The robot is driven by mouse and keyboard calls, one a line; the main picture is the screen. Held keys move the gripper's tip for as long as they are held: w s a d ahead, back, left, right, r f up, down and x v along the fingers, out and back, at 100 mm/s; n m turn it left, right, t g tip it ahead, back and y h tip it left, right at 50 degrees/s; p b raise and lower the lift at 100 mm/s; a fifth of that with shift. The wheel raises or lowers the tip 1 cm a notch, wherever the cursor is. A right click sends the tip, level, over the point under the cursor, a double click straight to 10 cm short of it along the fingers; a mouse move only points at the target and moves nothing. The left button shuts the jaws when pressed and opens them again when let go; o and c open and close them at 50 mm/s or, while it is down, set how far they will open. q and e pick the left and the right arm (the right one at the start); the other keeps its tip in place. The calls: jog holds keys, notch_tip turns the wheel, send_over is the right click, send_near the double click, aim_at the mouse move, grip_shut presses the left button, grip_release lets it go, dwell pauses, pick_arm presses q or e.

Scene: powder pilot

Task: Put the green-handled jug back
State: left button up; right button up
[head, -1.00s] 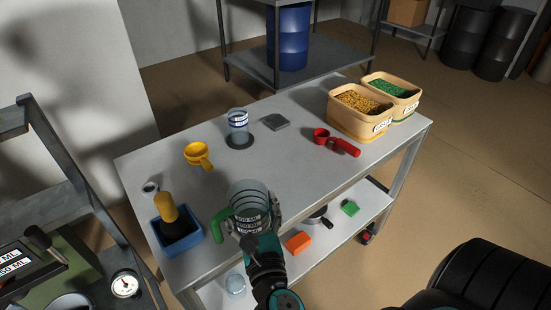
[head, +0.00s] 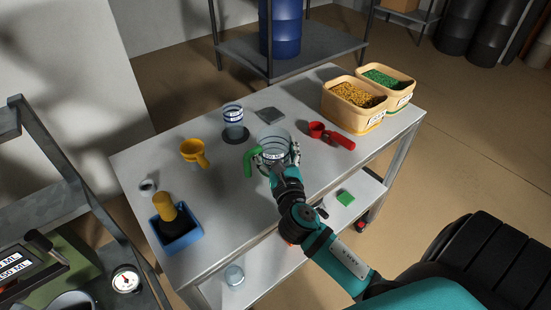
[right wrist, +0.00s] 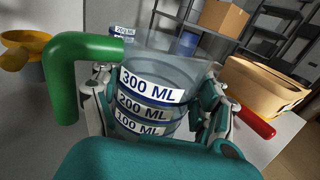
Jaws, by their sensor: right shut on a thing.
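The green-handled jug (head: 272,138) is clear, with white volume labels, and looks empty. Its green handle (head: 248,163) points left in the head view. My right gripper (head: 278,156) is shut around the jug's body, one finger on each side. In the right wrist view the jug (right wrist: 150,95) stands upright between the fingers, its 300, 200 and 100 ML labels facing the camera. The jug is over the grey table top (head: 215,225); I cannot tell whether its base touches. My left gripper is not in view.
A smaller clear beaker (head: 233,118) stands on a dark round mat behind left. The table's front middle is clear.

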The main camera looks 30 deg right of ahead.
aim_at(276, 159)
notch_tip(276, 159, down, 3)
jog(key=shift+b, duration=0.45)
jog(key=shift+f, duration=0.3)
jog(key=o, duration=1.7)
jog(key=shift+c, duration=0.2)
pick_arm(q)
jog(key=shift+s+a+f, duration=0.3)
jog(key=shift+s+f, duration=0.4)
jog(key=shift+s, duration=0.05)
